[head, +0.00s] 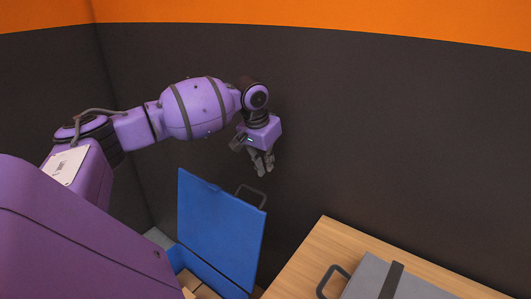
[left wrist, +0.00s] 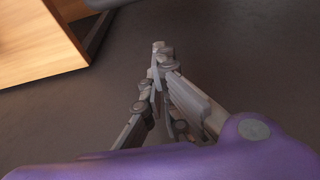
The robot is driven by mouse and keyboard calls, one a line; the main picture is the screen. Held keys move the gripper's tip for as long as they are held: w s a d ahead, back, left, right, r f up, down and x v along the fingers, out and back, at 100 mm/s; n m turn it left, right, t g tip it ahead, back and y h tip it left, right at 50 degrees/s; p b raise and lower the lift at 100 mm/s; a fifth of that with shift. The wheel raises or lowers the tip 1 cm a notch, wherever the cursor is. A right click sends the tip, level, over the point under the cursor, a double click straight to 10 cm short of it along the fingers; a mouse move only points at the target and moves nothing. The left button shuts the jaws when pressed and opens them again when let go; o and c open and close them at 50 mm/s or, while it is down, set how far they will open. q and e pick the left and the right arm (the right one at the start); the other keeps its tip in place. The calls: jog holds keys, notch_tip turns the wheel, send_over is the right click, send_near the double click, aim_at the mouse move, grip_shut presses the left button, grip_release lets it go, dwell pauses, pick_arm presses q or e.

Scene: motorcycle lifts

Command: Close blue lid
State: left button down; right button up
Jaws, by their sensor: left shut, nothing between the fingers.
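The blue lid (head: 221,230) stands raised on a box at the lower middle of the head view, with a dark handle (head: 251,194) at its upper right edge. Below it, part of the open box (head: 196,284) shows, with brown contents; my purple body hides the rest. My left gripper (head: 264,172) hangs pointing down above the lid's upper right edge, apart from it in the picture. Its fingers are shut and empty. The left wrist view shows the same fingers (left wrist: 158,65) together over the dark floor; the lid is not in that view. My right gripper is not in view.
A wooden table (head: 305,262) stands at the lower right, with a grey case (head: 366,276) with a dark handle on it. A dark wall (head: 400,140) with an orange band rises behind. A wooden furniture edge (left wrist: 50,60) shows in the left wrist view.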

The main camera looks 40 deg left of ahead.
pick_arm(q)
jog(key=s+f+p, duration=0.1)
jog(key=s+f, duration=0.1)
jog(key=s, duration=0.1)
jog(key=shift+s+d+p, duration=0.1)
jog(key=shift+d+p, duration=0.1)
jog(key=shift+p, duration=0.15)
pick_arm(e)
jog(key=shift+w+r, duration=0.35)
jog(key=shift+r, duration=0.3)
pick_arm(q)
jog(key=shift+r, duration=0.1)
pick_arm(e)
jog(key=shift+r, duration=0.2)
